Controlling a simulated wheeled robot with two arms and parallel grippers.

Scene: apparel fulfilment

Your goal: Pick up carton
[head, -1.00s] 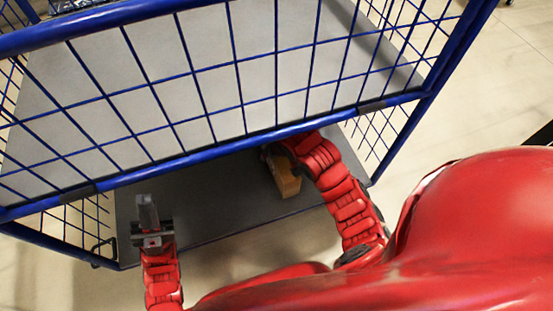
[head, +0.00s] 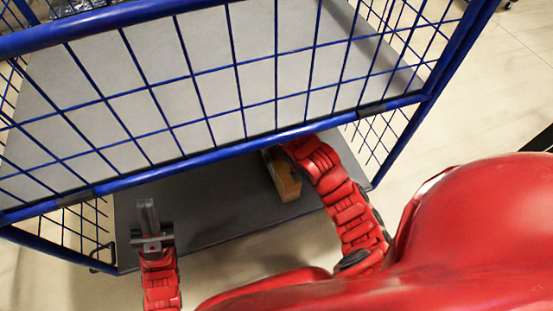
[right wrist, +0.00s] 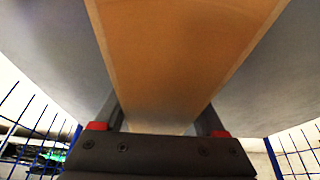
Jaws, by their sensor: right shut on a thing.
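The brown carton (head: 286,182) is on or just above the dark lower deck of the blue cart, partly hidden by my right arm and the cart's bar. In the right wrist view the carton (right wrist: 185,50) fills the middle, between the two fingers of my right gripper (right wrist: 160,112), which is shut on it. In the head view the right fingers are mostly hidden. My left gripper (head: 147,212) is over the left part of the deck, away from the carton. Its fingers look empty, but their gap is unclear.
The blue wire cart (head: 250,145) has a mesh side and a thick bar above my arms. Its grey upper shelf (head: 200,75) looks bare. The dark lower deck (head: 210,205) is clear between my grippers. Pale floor lies at the right.

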